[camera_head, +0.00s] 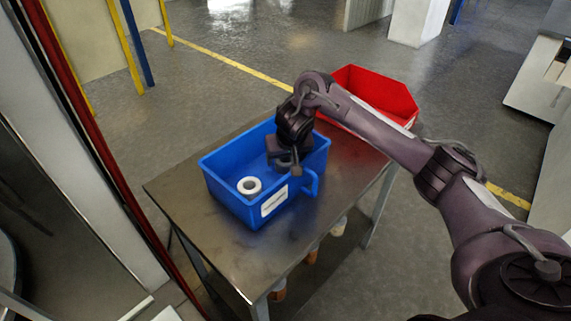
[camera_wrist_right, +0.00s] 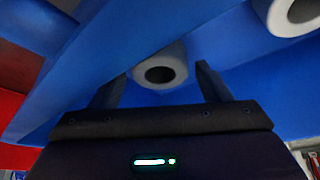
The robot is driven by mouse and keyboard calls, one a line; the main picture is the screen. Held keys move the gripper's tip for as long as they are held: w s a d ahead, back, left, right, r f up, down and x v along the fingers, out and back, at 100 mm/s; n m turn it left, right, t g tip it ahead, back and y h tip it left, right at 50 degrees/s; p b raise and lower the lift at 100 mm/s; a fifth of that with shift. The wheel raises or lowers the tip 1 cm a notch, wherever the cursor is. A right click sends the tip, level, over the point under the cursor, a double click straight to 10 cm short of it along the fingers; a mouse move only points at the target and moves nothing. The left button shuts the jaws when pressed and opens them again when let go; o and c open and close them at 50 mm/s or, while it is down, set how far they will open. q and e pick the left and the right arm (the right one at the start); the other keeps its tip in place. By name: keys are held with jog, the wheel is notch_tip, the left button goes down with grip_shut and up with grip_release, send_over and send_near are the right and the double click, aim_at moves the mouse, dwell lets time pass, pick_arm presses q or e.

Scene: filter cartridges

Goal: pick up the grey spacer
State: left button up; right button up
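The grey spacer (camera_wrist_right: 174,58), a short cylinder with a round dark hole, shows in the right wrist view inside the blue bin (camera_wrist_right: 235,50). My right gripper (camera_head: 285,163) reaches down into the blue bin (camera_head: 231,209) in the head view. Its two fingers are open, one on each side of the spacer, with visible gaps between them and it. In the head view the gripper mostly hides the spacer. My left gripper is not in view.
A white ring (camera_head: 249,187) lies in the bin near its front left; a ring also shows at the wrist view's upper right (camera_wrist_right: 295,12). A red bin (camera_head: 352,82) stands behind on the metal table (camera_head: 237,262). The table's front right is clear.

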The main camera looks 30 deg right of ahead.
jog(key=c, duration=0.8)
jog(key=shift+r, duration=0.15)
